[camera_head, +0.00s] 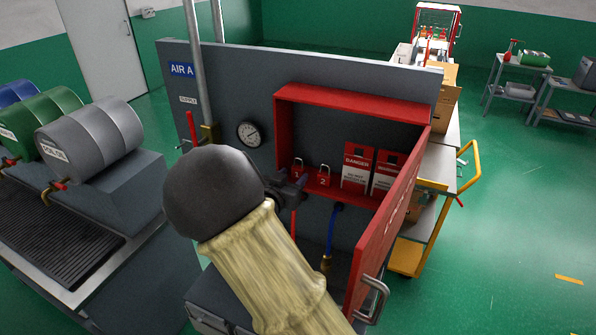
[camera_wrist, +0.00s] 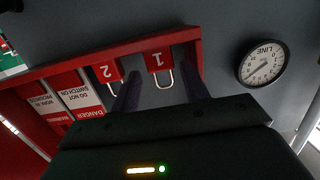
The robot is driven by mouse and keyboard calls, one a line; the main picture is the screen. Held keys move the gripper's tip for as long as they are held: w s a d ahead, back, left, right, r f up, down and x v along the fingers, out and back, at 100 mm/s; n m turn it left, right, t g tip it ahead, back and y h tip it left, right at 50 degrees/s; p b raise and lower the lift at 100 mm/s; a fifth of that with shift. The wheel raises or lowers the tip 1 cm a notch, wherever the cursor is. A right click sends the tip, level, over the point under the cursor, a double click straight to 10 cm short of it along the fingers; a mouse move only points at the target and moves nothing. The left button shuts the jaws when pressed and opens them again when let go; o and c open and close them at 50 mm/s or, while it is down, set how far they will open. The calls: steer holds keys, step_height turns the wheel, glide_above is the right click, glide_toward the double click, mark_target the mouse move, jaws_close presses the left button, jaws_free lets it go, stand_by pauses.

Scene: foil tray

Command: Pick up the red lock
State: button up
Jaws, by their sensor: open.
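Two red padlocks sit side by side inside the open red cabinet (camera_head: 352,97). The padlock marked 1 (camera_head: 297,174) also shows in the wrist view (camera_wrist: 158,60), and the padlock marked 2 (camera_head: 323,178) is beside it, also in the wrist view (camera_wrist: 107,73). Both have silver shackles. My gripper (camera_head: 290,186) is at the cabinet's left side, near padlock 1. In the wrist view my gripper (camera_wrist: 162,75) is open, its dark fingers to either side of padlock 1 as seen there. I see no contact; the depth gap is hard to judge.
Red and white danger tags (camera_head: 356,168) stand right of the padlocks. The cabinet's red door (camera_head: 388,225) is swung open on the right. A gauge (camera_head: 249,134) and a vertical pipe (camera_head: 196,70) are on the left of the panel. Blue hose (camera_head: 331,228) hangs below.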

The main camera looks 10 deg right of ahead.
mark_target(297, 171)
steer(key=p+x, duration=0.2)
steer(key=x, duration=0.2)
steer(key=shift+w+p, duration=0.1)
steer(key=shift+p, duration=0.3)
steer(key=shift+w+d+f, duration=0.15)
steer(key=shift+w+d, duration=0.1)
steer(key=shift+w, duration=0.05)
steer(key=c, duration=0.8)
